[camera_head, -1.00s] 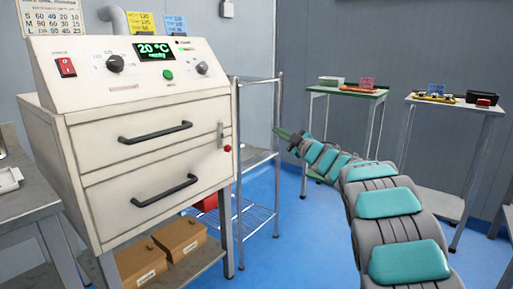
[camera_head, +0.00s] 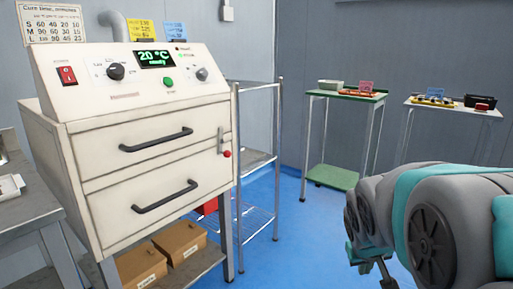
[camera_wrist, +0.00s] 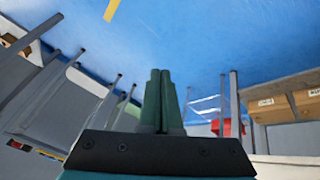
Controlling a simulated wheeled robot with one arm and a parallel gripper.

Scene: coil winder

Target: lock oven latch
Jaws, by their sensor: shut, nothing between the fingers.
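The cream oven (camera_head: 150,130) stands at the left in the head view, with two drawer fronts that both look closed. The latch (camera_head: 221,139) is a small metal lever with a red knob (camera_head: 227,154) at the right edge of the front, beside the drawers. The lever looks upright; whether it is engaged I cannot tell. My gripper (camera_wrist: 160,80) shows in the wrist view with its two green fingers together and nothing between them. It is away from the oven, and the fingertips are not visible in the head view, where my arm fills the lower right.
A wire rack (camera_head: 257,155) stands just right of the oven. Cardboard boxes (camera_head: 180,240) sit on the shelf below it. A green table (camera_head: 345,95) and a grey table (camera_head: 455,108) stand at the back right. Blue floor (camera_head: 290,250) is clear between them.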

